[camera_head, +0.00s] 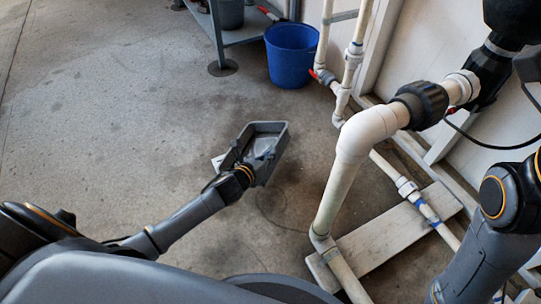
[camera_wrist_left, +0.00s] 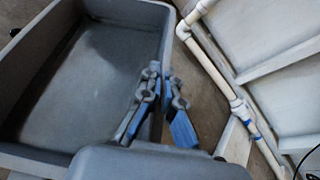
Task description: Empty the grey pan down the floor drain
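The grey pan (camera_head: 283,137), a rectangular open tray, is at the middle of the head view, over or on the concrete floor. My left gripper (camera_head: 246,172) is at its near edge. In the left wrist view its blue-padded fingers (camera_wrist_left: 163,108) straddle the pan's right wall (camera_wrist_left: 158,45), one inside and one outside, and look closed on it. The pan's inside is dark and smooth; I cannot tell whether it holds liquid. A dark round plate (camera_head: 222,68) lies on the floor beside the bench leg; I cannot tell whether it is the drain. My right gripper does not show.
A blue bucket (camera_head: 291,55) stands at the back by the wall. A grey metal bench (camera_head: 240,36) is left of it. White pipework (camera_head: 348,160) rises right of the pan, above a pale board (camera_head: 390,236) on the floor. The floor to the left is clear.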

